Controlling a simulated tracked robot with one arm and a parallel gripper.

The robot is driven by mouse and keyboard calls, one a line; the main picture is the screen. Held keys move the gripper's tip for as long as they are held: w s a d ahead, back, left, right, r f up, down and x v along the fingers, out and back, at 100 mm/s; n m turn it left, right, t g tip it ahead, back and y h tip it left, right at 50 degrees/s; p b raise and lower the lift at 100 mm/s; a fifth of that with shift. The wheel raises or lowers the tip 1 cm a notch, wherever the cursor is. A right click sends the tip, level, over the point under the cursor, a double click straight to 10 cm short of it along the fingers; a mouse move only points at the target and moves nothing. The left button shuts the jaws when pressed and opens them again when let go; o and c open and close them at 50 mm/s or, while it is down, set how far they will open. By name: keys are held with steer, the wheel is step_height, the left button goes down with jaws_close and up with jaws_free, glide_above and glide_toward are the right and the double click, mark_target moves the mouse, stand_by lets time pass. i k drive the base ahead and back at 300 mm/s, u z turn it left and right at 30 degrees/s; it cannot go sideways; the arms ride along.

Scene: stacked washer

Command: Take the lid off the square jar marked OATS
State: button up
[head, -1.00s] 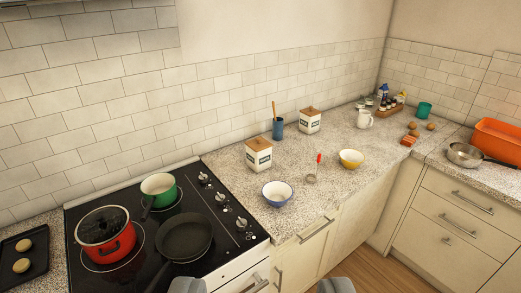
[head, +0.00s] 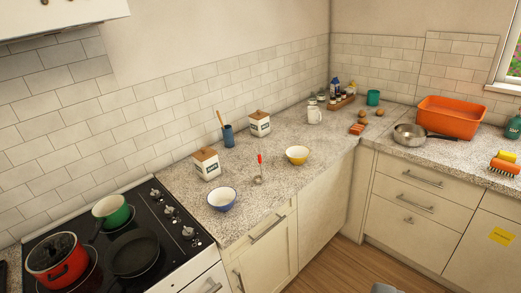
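Two square white jars with wooden lids stand on the speckled counter by the tiled wall. The nearer jar (head: 207,169) is right of the stove. The farther jar (head: 260,127) is behind it to the right. Both have dark labels too small to read, so I cannot tell which says OATS. Both lids, the nearer lid (head: 205,154) and the farther lid (head: 259,115), are on. Of my gripper, only one grey tip (head: 384,288) shows at the bottom edge, well away from both jars; the other is out of frame. A second ago both tips showed wide apart and empty.
A blue cup with a wooden utensil (head: 228,136) stands between the jars. A blue-rimmed bowl (head: 221,200), a red-handled utensil (head: 259,172) and a yellow bowl (head: 297,155) lie in front. The stove (head: 160,255) holds pots and a pan. A white pitcher (head: 314,114) stands farther right.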

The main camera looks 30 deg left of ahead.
mark_target(204, 153)
steer(key=z, duration=0.35)
steer(key=i, duration=2.6)
steer(key=u, duration=2.25)
steer(key=i, duration=1.05)
